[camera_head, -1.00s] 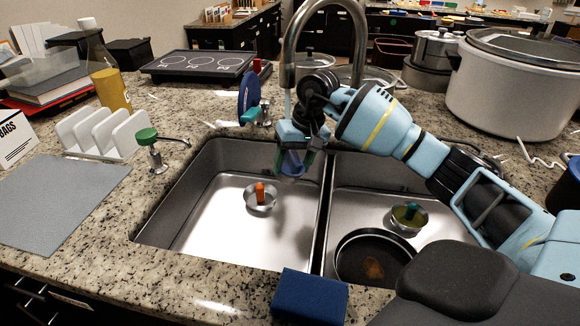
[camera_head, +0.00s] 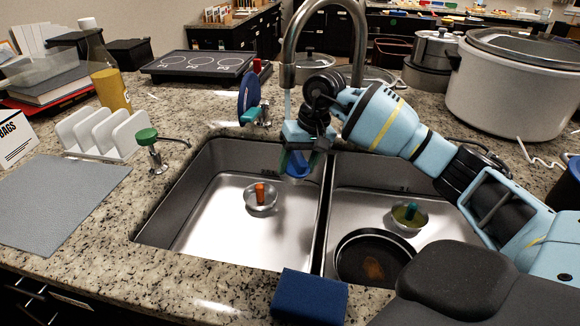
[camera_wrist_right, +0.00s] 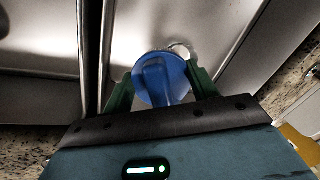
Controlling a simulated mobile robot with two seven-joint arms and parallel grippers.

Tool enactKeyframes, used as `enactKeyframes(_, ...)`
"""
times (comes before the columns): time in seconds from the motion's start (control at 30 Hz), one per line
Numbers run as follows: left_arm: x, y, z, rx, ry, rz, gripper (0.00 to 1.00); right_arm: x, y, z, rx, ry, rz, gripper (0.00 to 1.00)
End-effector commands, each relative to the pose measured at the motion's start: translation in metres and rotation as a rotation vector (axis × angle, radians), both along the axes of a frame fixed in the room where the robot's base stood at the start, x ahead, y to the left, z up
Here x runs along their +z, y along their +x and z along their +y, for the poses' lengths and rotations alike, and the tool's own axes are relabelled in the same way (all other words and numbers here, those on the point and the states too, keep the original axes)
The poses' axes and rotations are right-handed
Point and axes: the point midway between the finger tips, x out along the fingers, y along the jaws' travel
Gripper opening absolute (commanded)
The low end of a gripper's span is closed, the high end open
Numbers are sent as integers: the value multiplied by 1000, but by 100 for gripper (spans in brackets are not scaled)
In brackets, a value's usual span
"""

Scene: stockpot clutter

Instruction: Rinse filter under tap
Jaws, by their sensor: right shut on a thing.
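A blue filter (camera_head: 296,165) is in my right gripper (camera_head: 301,160) below the tap (camera_head: 288,75), over the left sink basin (camera_head: 222,240) near the divider. In the right wrist view the round blue filter (camera_wrist_right: 163,79), with a raised grip bar, sits between the green fingertips (camera_wrist_right: 160,90), which are shut on it. A thin pale stream seems to run from the spout toward the gripper; whether it reaches the filter is hidden by the gripper. My left gripper is not in view.
A blue sponge (camera_head: 310,298) lies at the front edge. A white rack (camera_head: 104,132) stands left.

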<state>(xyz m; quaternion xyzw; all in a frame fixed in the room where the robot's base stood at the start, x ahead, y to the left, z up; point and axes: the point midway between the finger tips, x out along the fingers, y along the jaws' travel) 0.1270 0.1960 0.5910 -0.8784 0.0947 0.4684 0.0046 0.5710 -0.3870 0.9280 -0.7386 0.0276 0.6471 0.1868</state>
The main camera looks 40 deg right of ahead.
Motion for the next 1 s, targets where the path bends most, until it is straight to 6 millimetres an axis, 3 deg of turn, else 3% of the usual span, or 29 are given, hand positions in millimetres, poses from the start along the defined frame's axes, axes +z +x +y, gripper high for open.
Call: enactKeyframes(1.0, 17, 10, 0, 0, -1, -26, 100, 1, -40, 44, 2, -1, 0, 35)
